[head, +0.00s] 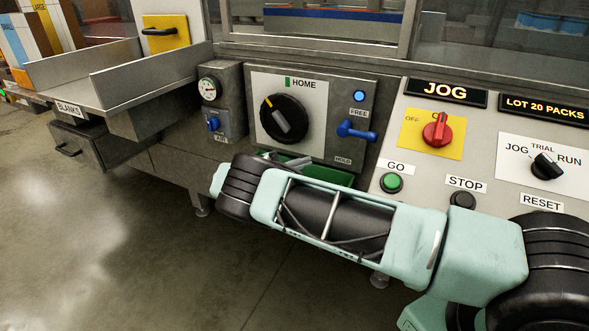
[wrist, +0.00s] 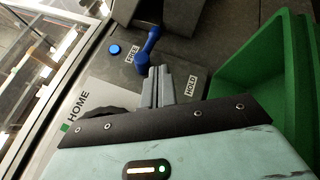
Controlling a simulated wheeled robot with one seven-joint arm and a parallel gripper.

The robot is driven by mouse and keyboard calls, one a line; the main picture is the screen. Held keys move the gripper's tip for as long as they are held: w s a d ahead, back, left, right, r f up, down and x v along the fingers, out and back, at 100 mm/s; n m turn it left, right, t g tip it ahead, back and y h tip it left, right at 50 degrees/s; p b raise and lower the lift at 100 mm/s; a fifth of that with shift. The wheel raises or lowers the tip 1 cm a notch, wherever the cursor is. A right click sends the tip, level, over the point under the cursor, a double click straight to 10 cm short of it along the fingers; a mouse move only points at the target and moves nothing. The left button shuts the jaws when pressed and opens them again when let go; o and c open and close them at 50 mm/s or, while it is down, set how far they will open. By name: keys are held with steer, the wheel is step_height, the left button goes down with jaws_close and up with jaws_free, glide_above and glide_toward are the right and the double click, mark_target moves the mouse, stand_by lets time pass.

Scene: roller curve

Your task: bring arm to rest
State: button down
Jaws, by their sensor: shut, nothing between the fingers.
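My arm (head: 335,225) stretches across the lower right of the head view, in front of the machine's panels. My gripper (wrist: 157,82) shows in the wrist view with its two grey fingers together and nothing between them. It points toward the HOME panel (wrist: 100,95), near the blue FREE/HOLD lever (wrist: 150,42). Whether the fingertips touch the lever or panel I cannot tell. In the head view my gripper is mostly hidden behind the arm. The HOME panel (head: 314,92) carries a black knob (head: 284,118) and the blue lever (head: 357,132), which lies about level.
A green bin (wrist: 265,75) is close on the gripper's right in the wrist view; its edge (head: 330,174) shows behind my arm. The control panel has a red knob (head: 437,130), GO button (head: 391,183) and STOP button (head: 462,200). Open floor (head: 90,240) lies at left.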

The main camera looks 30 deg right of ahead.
steer(key=s+a+r+n+t+y, duration=0.2)
steer(key=s+a+r+y, duration=0.2)
steer(key=s+a+y, duration=0.6)
steer(key=s+a+r+n+t+y, duration=0.1)
steer(key=s+a+r+n+y, duration=0.1)
steer(key=s+a+r+y, duration=0.8)
steer(key=s+d+f+n+t, duration=0.1)
steer(key=s+f+n+t, duration=0.15)
steer(key=s, duration=1.45)
step_height(320, 180, up, 18)
steer(key=p, duration=1.8)
steer(key=shift+s+r+m+t+y, duration=0.25)
steer(key=shift+s+m+t+y, duration=0.05)
steer(key=shift+m+t+y, duration=0.1)
